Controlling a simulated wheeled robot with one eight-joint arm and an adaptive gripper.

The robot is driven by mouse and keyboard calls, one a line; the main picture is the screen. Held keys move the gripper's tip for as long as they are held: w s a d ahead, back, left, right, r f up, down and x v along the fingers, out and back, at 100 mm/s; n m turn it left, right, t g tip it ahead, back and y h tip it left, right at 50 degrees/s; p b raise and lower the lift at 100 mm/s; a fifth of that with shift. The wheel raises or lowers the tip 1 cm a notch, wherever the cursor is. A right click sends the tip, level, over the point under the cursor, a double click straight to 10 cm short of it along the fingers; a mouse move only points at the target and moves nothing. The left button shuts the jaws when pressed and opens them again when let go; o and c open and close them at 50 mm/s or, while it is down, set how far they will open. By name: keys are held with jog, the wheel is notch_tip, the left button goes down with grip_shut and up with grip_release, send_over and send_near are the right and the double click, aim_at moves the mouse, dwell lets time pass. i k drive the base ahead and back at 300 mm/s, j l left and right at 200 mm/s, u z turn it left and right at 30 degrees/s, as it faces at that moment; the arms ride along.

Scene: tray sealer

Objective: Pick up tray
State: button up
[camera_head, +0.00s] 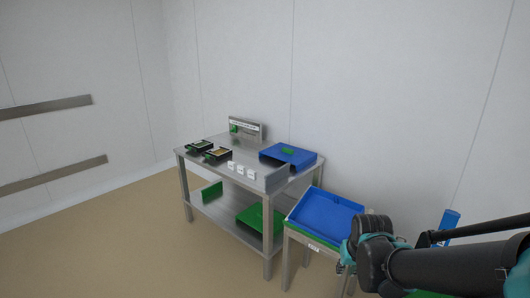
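Two small dark trays with pale contents and green edges sit on the left of the steel table: one tray (200,146) at the back left, another tray (217,154) just right and in front of it. A second open blue tray (325,214) rests on a lower stand at the right. My dark arm reaches in from the right edge. My gripper (346,255) is at the front edge of that stand, small and partly hidden by my arm; its fingers cannot be made out clearly.
The steel table (246,172) also holds several small white blocks (241,169) and an upright panel (245,129) at the back. Green pieces (250,218) lie on its lower shelf. Two metal rails (50,106) run along the left wall. The floor at left is clear.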

aim_at(220, 153)
jog(key=i+j, duration=0.2)
jog(key=j, duration=0.2)
jog(key=i+j, duration=0.15)
jog(key=j, duration=0.2)
jog(key=i+j, duration=0.2)
jog(key=j, duration=0.2)
jog(key=i+j, duration=0.2)
jog(key=j, duration=0.2)
jog(key=i+j, duration=0.2)
jog(key=j, duration=0.2)
jog(key=i+j, duration=0.15)
jog(key=j, duration=0.2)
